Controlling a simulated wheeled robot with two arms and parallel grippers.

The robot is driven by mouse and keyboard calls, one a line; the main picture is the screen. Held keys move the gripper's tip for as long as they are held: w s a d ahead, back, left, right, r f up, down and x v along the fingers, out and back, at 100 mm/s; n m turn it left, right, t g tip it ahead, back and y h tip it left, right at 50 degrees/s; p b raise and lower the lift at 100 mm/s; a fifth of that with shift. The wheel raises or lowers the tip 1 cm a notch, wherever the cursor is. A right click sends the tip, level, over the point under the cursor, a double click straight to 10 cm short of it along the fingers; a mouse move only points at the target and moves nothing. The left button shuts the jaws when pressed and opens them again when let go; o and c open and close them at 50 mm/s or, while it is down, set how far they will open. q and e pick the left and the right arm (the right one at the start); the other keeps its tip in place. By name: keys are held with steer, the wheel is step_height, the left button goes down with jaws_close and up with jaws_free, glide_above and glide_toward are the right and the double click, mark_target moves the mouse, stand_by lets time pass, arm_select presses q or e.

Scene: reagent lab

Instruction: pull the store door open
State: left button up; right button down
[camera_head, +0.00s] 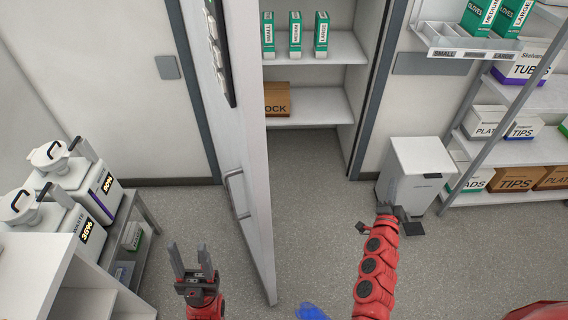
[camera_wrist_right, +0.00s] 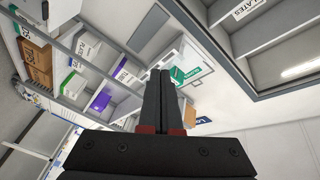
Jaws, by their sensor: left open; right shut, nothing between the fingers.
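The store door (camera_head: 250,130) is a tall white panel, swung open and seen nearly edge-on in the head view. Its metal handle (camera_head: 237,193) is on the left face, low down. Behind it the store's shelves show. My left gripper (camera_head: 189,252) is open and empty, in front of and below the handle, left of the door and apart from the handle. My right gripper (camera_head: 386,209) is right of the door, in front of the white bin; its fingers show shut and empty in the right wrist view (camera_wrist_right: 158,80).
The store shelves hold green-and-white boxes (camera_head: 295,34) and a brown box (camera_head: 277,99). A white pedal bin (camera_head: 416,172) stands right of the opening. A rack with boxes (camera_head: 515,179) is at the right. A bench with white containers (camera_head: 68,196) is at the left.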

steer(key=w+a+r+n+g+y, duration=0.1)
steer(key=w+a+r+y, duration=0.15)
steer(key=a+y, duration=0.35)
steer(key=w+a+r+n+y, duration=0.1)
steer(key=w+a+y, duration=0.2)
steer(key=a+y, duration=0.3)
steer(key=s+a+r+n+g+y+p, duration=0.1)
steer(key=s+a+r+n+g+y, duration=0.8)
steer(key=s+r+y, duration=0.3)
steer(key=s+a+p+x, duration=0.1)
steer(key=s+p+x, duration=0.2)
steer(key=x, duration=1)
steer(key=p, duration=0.3)
steer(key=shift+p, duration=0.3)
steer(key=shift+w+a, duration=0.1)
